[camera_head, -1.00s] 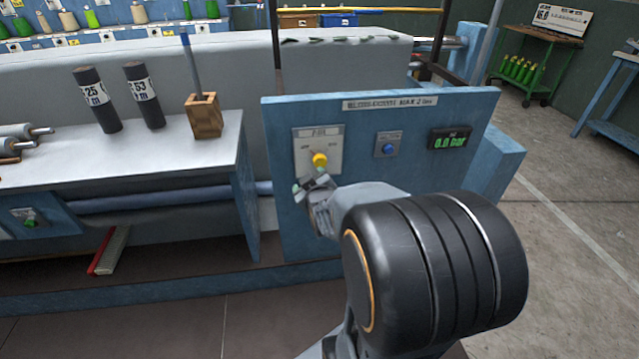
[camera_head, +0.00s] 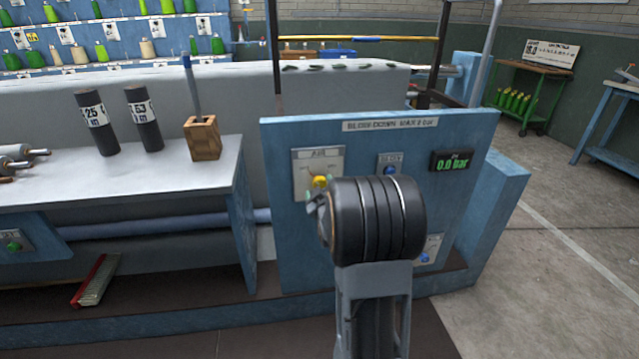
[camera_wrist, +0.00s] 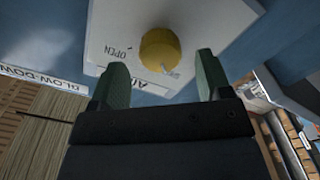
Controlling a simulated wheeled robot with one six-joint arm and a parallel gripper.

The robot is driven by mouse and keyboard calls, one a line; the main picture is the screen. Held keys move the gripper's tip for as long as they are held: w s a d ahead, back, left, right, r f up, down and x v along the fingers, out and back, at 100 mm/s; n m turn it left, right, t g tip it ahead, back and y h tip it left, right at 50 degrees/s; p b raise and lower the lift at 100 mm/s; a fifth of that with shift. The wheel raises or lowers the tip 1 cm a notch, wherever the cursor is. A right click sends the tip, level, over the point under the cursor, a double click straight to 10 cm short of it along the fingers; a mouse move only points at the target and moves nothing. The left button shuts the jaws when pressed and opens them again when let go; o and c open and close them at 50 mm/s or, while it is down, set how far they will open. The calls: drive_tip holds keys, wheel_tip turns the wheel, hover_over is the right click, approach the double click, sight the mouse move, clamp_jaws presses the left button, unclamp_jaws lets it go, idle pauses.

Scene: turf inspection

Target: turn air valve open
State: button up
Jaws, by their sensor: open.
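The air valve is a round yellow knob (camera_head: 319,182) on a pale plate (camera_head: 303,170) at the left of the blue panel (camera_head: 285,225). In the wrist view the knob (camera_wrist: 160,48) lies beyond and between my two green fingertips, with a small pale mark on its lower right. The word OPEN shows on the plate to its left, turned over. My gripper (camera_wrist: 160,80) is open and empty, and a gap shows between its fingers and the knob. In the head view my arm hides most of the gripper. The display (camera_head: 452,161) reads 0.0 bar.
A blue button plate (camera_head: 389,166) is right of the valve, and another control with a blue knob (camera_head: 425,256) sits lower on the panel. A grey bench (camera_head: 120,185) with two dark cylinders and a wooden block (camera_head: 201,138) stands left.

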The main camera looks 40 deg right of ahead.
sight(320, 185)
drive_tip(key=shift+x, duration=1.8)
drive_tip(key=shift+c, duration=0.5)
drive_tip(key=c, duration=0.8)
